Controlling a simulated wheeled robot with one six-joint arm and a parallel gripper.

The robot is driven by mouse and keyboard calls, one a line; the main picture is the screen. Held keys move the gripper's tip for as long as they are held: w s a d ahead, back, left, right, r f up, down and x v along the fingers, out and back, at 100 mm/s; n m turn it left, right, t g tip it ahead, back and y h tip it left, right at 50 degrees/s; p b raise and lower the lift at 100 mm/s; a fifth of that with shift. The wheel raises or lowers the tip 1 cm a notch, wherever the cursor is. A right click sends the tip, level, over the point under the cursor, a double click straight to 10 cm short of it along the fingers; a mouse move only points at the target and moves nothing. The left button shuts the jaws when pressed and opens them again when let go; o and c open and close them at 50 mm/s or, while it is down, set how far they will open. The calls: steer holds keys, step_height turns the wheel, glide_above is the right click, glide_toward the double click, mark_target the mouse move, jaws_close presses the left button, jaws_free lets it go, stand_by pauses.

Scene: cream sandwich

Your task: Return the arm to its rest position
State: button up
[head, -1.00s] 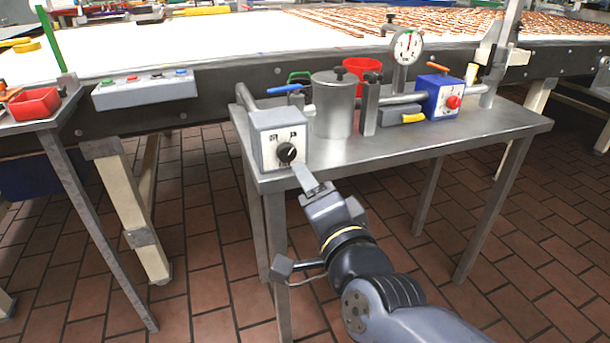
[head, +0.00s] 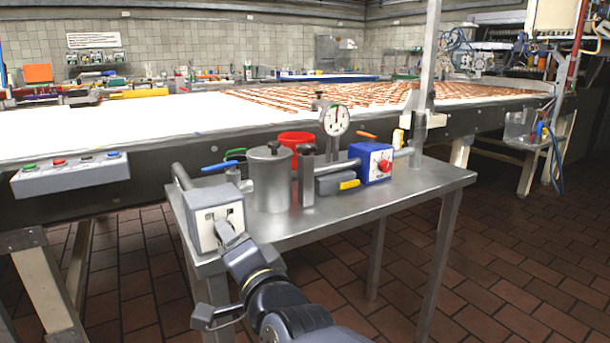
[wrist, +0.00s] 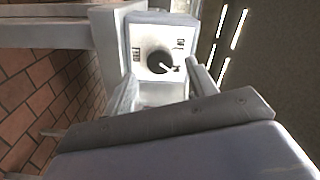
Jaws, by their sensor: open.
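My gripper (head: 228,232) is at the front of a grey-white control box (head: 203,212) on the left corner of the metal table, and it hides the box's knob in the head view. In the wrist view, the black dial knob (wrist: 160,62) shows on the box's white face, with a small label on each side. My gripper (wrist: 164,88) is open there, its two fingers apart on either side of the knob's line. The fingers hold nothing. Whether a fingertip touches the box I cannot tell. My arm reaches up from the bottom of the head view.
The metal table (head: 400,195) carries a steel canister (head: 270,182), a red cup (head: 296,140), a dial gauge (head: 336,120) and a blue box (head: 371,162). A conveyor (head: 180,140) runs behind. Open tiled floor (head: 510,270) lies right of the table.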

steer(key=x, duration=0.3)
steer(key=shift+w+a, duration=0.15)
steer(key=shift+w, duration=0.15)
steer(key=shift+s, duration=0.15)
steer(key=p+v, duration=0.3)
steer(key=v, duration=0.8)
steer(key=w+a+n+p, duration=0.4)
steer(key=w+n+p, duration=0.2)
steer(key=n+p, duration=0.6)
steer(key=shift+w+n, duration=0.2)
steer(key=shift+n, duration=0.9)
